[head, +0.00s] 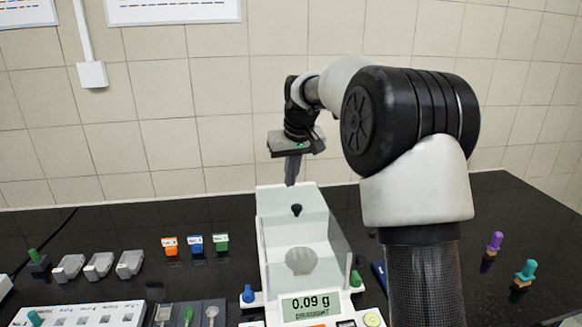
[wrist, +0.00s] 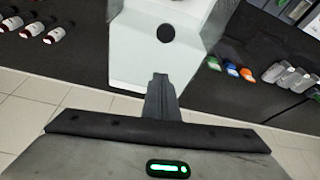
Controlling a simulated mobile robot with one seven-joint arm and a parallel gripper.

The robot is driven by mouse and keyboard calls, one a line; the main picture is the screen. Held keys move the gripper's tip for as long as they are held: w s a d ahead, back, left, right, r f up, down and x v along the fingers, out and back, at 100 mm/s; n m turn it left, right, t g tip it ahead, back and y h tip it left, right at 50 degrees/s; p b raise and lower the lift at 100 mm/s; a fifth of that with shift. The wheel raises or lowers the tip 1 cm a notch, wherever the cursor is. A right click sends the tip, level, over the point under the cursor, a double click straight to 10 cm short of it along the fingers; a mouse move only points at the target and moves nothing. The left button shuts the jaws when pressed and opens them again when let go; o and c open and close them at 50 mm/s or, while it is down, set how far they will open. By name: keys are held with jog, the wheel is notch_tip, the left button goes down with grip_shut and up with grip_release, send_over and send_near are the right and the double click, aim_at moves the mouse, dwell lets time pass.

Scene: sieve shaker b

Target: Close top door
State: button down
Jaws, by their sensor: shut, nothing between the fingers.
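A white balance (head: 263,270) with clear glass walls stands on the black bench, its display reading 0.09 g. A dark round knob (head: 296,209) shows at the upper rear of the balance, over the white housing. The knob also shows in the wrist view (wrist: 166,33), above my fingertips. The clear top door itself is hard to make out, so I cannot tell its exact position. My gripper (head: 292,182) is shut and empty, pointing down just behind the rear of the balance. In the wrist view its fingertips (wrist: 160,78) lie close to the white housing, apart from the knob.
Orange, blue and green labelled blocks (head: 195,244) and several grey scoops (head: 99,265) stand left of the balance. Purple (head: 495,241) and teal (head: 526,270) pegs stand at right. A tiled wall (head: 200,130) rises behind the bench. Several red-and-white bottles (wrist: 57,33) show in the wrist view.

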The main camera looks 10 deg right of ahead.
aim_at(289, 204)
jog(key=x, duration=0.4)
jog(key=shift+s, duration=0.1)
jog(key=s, duration=0.2)
jog(key=shift+s+d+r, duration=0.15)
jog(key=shift+s+d, duration=0.05)
jog(key=shift+s, duration=0.15)
jog(key=shift+s+f, duration=0.2)
jog(key=shift+s, duration=0.4)
jog(key=shift+s, duration=0.1)
jog(key=s+b, duration=0.5)
jog(key=s, duration=0.8)
jog(key=shift+s, duration=0.35)
jog(key=shift+f, duration=0.1)
